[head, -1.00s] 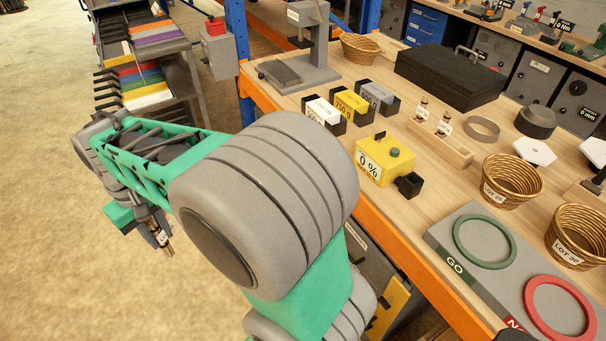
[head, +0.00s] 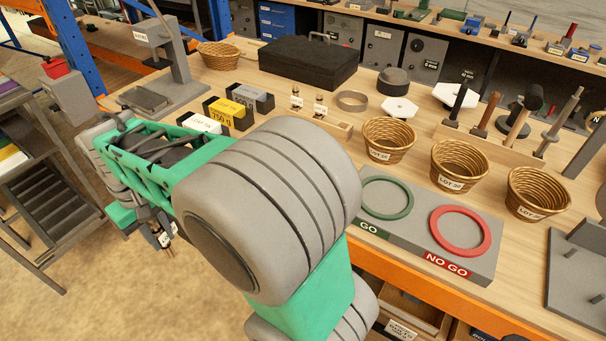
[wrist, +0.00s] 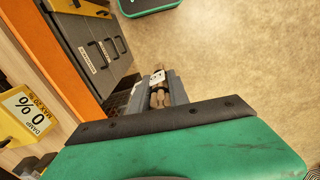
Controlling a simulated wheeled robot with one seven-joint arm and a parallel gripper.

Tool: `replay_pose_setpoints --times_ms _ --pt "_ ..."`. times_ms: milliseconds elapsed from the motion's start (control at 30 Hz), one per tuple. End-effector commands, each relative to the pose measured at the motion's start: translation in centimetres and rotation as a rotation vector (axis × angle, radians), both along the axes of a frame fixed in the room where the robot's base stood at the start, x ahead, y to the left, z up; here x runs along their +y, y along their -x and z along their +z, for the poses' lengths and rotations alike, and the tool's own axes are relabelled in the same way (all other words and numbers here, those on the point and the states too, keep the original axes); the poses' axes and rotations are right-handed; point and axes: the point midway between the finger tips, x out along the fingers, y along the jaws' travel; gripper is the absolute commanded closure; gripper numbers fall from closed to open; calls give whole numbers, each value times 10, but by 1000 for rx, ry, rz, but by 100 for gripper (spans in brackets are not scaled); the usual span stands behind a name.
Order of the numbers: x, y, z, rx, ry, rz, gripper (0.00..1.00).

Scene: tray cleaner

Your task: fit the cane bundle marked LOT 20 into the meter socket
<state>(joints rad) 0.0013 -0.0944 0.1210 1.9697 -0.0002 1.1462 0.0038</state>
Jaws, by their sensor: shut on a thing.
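My gripper (head: 165,238) hangs at the left, away from the bench over the floor. It is shut on a small brown cane bundle (wrist: 158,98) with a white tag; the tag's lettering is too small to read. The wrist view shows the bundle between my fingers. The yellow damp meter (wrist: 22,112), reading 0 %, stands at the left of the wrist view. In the head view the meter is hidden behind my arm. The meter's dark socket block shows only partly at the lower left of the wrist view.
Two tagged bundles (head: 319,108) stand in a wooden rack. Drawers (wrist: 92,50) lie under the bench edge beside my gripper.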

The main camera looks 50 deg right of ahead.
Motion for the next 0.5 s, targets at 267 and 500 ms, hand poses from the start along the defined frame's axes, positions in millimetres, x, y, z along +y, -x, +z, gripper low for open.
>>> replay_pose_setpoints --times_ms 267,500 --pt "-95 -20 31 -8 1 -190 100" --pt "-222 15 84 -5 2 -441 100"
